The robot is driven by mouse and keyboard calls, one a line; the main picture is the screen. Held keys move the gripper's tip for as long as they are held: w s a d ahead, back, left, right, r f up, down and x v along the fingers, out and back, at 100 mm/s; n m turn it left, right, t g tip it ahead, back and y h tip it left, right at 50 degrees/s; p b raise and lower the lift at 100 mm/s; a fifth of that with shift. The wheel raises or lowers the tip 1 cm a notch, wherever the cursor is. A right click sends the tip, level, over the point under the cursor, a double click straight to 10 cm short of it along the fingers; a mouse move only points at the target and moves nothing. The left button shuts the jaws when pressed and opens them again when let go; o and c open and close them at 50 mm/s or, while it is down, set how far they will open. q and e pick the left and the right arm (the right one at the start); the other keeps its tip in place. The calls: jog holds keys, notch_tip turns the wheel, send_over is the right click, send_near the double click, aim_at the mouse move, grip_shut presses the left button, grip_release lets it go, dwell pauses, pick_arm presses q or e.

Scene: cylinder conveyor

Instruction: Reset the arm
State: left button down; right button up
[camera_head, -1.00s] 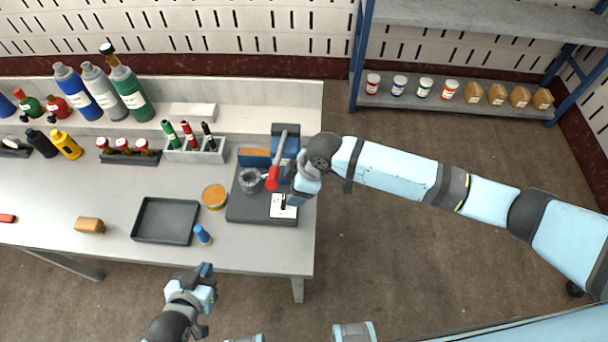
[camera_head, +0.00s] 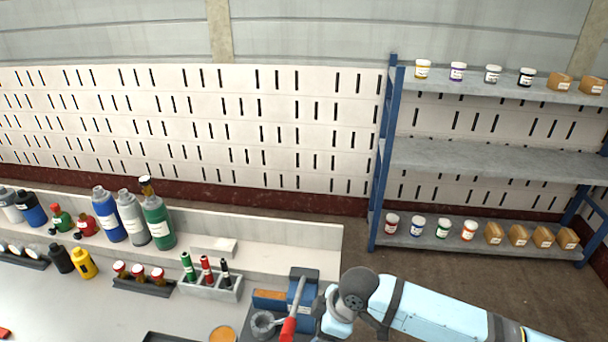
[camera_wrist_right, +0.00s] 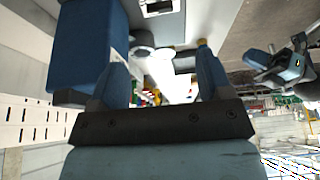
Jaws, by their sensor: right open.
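My right arm enters the head view from the lower right. Its wrist stands just right of a blue press (camera_head: 301,287) with a grey lever and red handle (camera_head: 288,329). The right gripper (camera_wrist_right: 162,62) is open in the right wrist view, with nothing visible held between its fingers. In the head view its fingertips are hidden or cut off by the lower edge. Dark jaws at the right of the wrist view appear to be my left gripper (camera_wrist_right: 279,66); their opening is unclear. The left gripper is outside the head view.
The workbench (camera_head: 80,305) holds a marker rack (camera_head: 213,287), an orange-topped round container (camera_head: 222,334) and several bottles (camera_head: 130,217) along its raised back ledge. A blue-framed shelf (camera_head: 470,157) with jars and boxes stands at the right. Bare floor lies between bench and shelf.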

jog(key=s+a+m+t+y+p, duration=0.1)
jog(key=s+a+m+t+y, duration=0.1)
jog(key=s+a, duration=0.15)
jog(key=s+d+f+m+t+h+p, duration=0.1)
jog(key=s+d+f+m+t, duration=0.2)
jog(key=d, duration=0.5)
jog(key=s+d+f+m+t+h+p, duration=0.1)
jog(key=s+d+f+m+t+h, duration=0.1)
jog(key=s+d+m+t, duration=0.3)
jog(key=s+d+f+m, duration=0.1)
jog(key=s+d+m, duration=0.1)
jog(key=s+d, duration=0.2)
jog(key=shift+s+d+f+m+p, duration=0.15)
jog(key=shift+s+f+m+p, duration=0.25)
jog(key=shift+s, duration=0.2)
